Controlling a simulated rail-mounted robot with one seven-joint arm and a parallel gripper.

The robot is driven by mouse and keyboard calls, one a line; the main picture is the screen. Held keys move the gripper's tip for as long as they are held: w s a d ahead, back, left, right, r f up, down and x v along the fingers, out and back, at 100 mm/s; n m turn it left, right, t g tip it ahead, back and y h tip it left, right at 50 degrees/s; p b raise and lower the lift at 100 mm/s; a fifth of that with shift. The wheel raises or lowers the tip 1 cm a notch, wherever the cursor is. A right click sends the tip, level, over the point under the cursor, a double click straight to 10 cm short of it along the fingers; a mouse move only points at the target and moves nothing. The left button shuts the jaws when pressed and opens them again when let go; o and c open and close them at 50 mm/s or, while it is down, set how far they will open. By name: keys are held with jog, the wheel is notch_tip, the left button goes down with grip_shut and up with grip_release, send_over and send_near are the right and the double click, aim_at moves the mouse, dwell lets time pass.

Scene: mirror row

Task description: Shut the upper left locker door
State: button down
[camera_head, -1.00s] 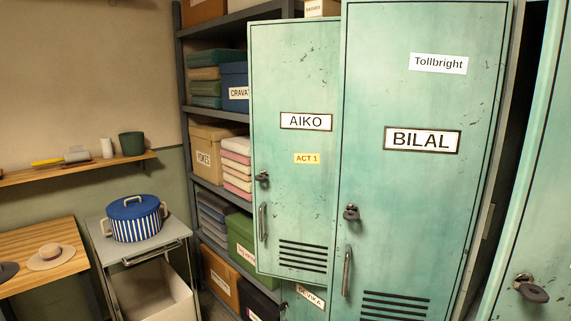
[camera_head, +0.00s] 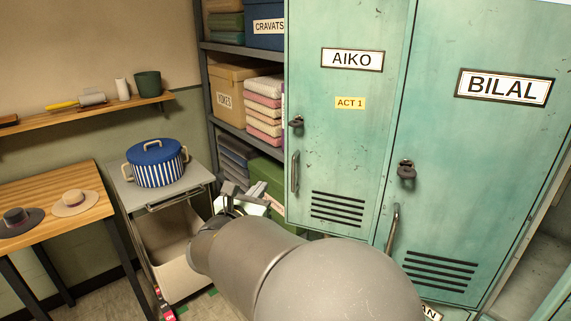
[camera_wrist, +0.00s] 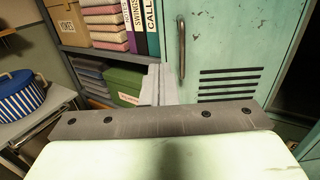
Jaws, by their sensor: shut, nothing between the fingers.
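The upper left locker door is a green metal door (camera_head: 335,140) with an AIKO label, a yellow ACT 1 tag, a dark lock, a handle and slots. It seems to stand ajar, with its left edge swung out; the angle is hard to judge. My gripper (camera_head: 238,203) is low beside the door's lower left edge, partly hidden behind my arm. In the wrist view my gripper (camera_wrist: 158,85) is shut and empty, just left of the handle on the door (camera_wrist: 228,45). I cannot tell whether it touches the door.
The BILAL door (camera_head: 475,150) stands right of it, with an opening at its right. Shelves (camera_head: 210,105) with boxes and folded cloth are behind on the left. A trolley (camera_head: 190,195) carries a blue striped pot (camera_head: 157,166). A wooden table (camera_head: 85,220) holds hats.

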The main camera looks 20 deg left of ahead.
aim_at(285, 158)
jog(key=w+p, duration=0.1)
jog(key=w, duration=0.3)
jog(key=w+p, duration=0.1)
jog(key=w, duration=0.4)
jog(key=w+p, duration=0.1)
jog(key=w, duration=0.3)
jog(key=shift+w+d+p, duration=0.35)
jog(key=shift+w, duration=0.05)
